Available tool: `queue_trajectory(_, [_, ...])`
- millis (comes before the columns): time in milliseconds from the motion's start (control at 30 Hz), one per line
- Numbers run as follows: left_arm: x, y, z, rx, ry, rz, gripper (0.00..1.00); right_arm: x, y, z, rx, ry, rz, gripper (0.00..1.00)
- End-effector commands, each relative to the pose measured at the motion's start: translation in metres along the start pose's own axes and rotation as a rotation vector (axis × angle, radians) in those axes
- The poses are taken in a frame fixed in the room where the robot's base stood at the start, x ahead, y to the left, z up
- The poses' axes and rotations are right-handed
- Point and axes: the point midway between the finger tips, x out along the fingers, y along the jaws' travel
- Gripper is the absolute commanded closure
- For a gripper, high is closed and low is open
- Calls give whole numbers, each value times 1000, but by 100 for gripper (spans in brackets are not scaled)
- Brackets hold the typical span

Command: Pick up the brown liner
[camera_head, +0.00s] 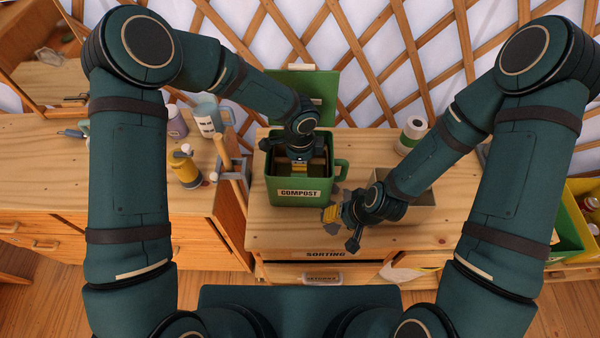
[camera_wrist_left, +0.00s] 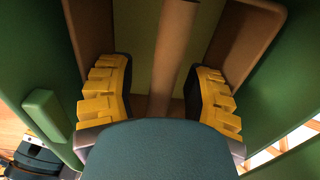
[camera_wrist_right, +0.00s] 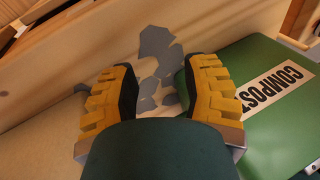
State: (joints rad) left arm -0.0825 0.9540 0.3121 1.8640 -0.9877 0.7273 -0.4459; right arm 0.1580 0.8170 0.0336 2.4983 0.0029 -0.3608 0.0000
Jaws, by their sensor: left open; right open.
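The brown liner (camera_wrist_left: 248,45) sits inside the green compost bin (camera_head: 280,194), and its brown bar (camera_wrist_left: 172,50) runs between my left fingers in the left wrist view. My left gripper (camera_head: 299,162) points down into the bin. Its yellow fingers (camera_wrist_left: 161,82) are open on either side of the bar, with a gap showing on both sides. In the head view my arm and gripper hide most of the liner. My right gripper (camera_head: 333,212) is open and empty by the bin's front right corner. The bin also shows in the right wrist view (camera_wrist_right: 228,60).
The bin's green lid (camera_head: 310,88) stands raised behind it. A yellow bottle (camera_head: 185,166) and a pale mug (camera_head: 208,118) stand at left. The wooden bench's front right is clear.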

Motion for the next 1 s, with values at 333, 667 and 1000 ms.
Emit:
queue_trajectory(333, [0, 0, 0, 0, -1, 0, 100, 0, 0, 0, 0, 0, 0, 53])
queue_trajectory(667, [-1, 0, 0, 0, 0, -1, 100, 0, 0, 0, 0, 0, 0, 53])
queue_trajectory(1000, [-14, 0, 0, 0, -1, -1, 100, -8, -3, -1, -1, -1, 0, 53])
